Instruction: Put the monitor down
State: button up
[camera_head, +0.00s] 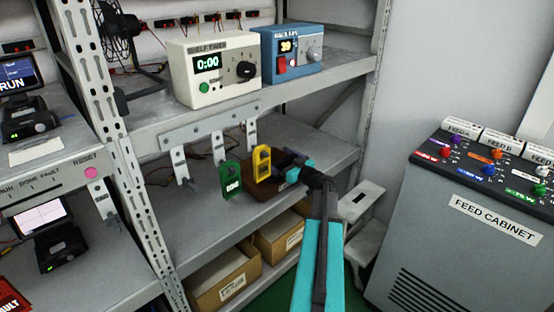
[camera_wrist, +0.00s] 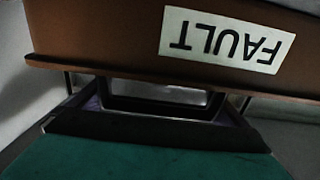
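My gripper (camera_head: 294,170) reaches onto the middle shelf, at the right side of a brown box (camera_head: 262,190). In the wrist view the box's brown wall (camera_wrist: 100,45) fills the top, with an upside-down FAULT label (camera_wrist: 226,40). A dark frame-like thing (camera_wrist: 155,112) lies just below that wall in the picture, close to my gripper. I cannot tell whether it is the monitor, or whether my fingers are closed on it. Two other monitors show at the left: one reading RUN (camera_head: 18,75) on the upper shelf and one with a pale screen (camera_head: 40,222) below.
A yellow tag (camera_head: 261,163) and a green tag (camera_head: 231,181) stand at the box. A white timer (camera_head: 213,70) and a blue unit (camera_head: 291,53) sit on the shelf above. Cardboard bins (camera_head: 225,285) are below. The feed cabinet (camera_head: 490,235) stands right.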

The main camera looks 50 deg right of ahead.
jog(key=shift+r+p, duration=0.2)
jog(key=shift+p, duration=0.15)
jog(key=s+a+b, duration=0.1)
jog(key=s, duration=1.1)
jog(key=shift+f, duration=0.1)
dwell(0.7)
